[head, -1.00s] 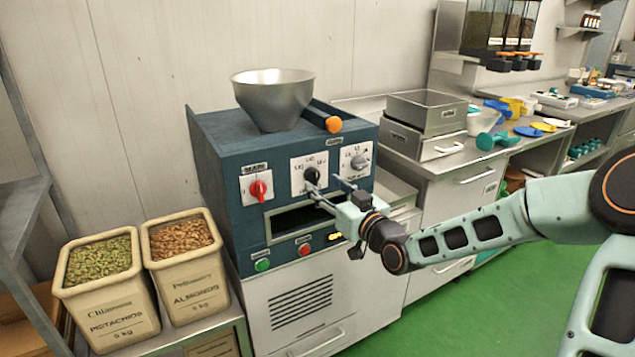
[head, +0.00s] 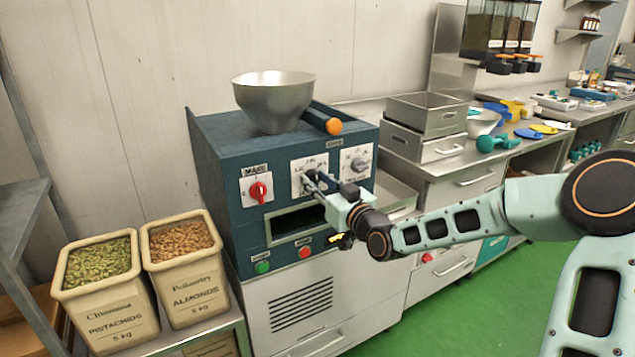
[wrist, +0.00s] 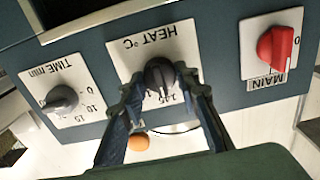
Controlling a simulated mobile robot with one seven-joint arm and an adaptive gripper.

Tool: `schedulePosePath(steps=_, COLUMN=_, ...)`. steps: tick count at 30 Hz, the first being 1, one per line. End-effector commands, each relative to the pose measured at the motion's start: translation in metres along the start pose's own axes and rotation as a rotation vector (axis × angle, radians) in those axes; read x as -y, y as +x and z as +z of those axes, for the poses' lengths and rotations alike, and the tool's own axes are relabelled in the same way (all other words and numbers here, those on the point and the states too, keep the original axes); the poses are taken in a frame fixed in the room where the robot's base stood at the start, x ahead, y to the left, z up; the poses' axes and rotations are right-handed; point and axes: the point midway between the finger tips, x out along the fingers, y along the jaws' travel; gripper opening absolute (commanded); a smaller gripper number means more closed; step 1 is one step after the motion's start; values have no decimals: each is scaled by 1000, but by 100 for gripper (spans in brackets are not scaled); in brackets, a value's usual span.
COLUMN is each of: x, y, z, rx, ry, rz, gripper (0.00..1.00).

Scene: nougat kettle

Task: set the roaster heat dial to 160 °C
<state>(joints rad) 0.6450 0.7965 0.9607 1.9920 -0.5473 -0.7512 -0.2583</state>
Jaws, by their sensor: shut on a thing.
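The roaster (head: 215,150) is a dark blue machine with a metal hopper on top. Its heat dial (wrist: 160,76) is a black knob on a white plate marked HEAT °C, upside down in the wrist view. My gripper (wrist: 158,88) is shut on the heat dial, one finger on each side of the knob. In the head view my gripper (head: 312,181) covers most of the dial. Most of the scale numbers are hidden by the fingers or too small to read, so I cannot tell the set value.
A red MAIN switch (head: 258,191) and a grey TIME dial (head: 359,164) flank the heat dial. Green (head: 262,267) and red (head: 305,252) buttons sit below the opening. Bins of pistachios (head: 103,290) and almonds (head: 190,265) stand at the left.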

Motion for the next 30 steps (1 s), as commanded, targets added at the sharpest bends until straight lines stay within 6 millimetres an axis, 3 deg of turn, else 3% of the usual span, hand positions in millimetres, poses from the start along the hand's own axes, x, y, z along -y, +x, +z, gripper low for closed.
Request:
schedulePosePath(steps=14, x=0, y=0, z=0, rx=0, ry=103, rz=0, gripper=5)
schedulePosePath(steps=30, x=-1, y=0, z=0, rx=2, ry=563, rz=0, gripper=5)
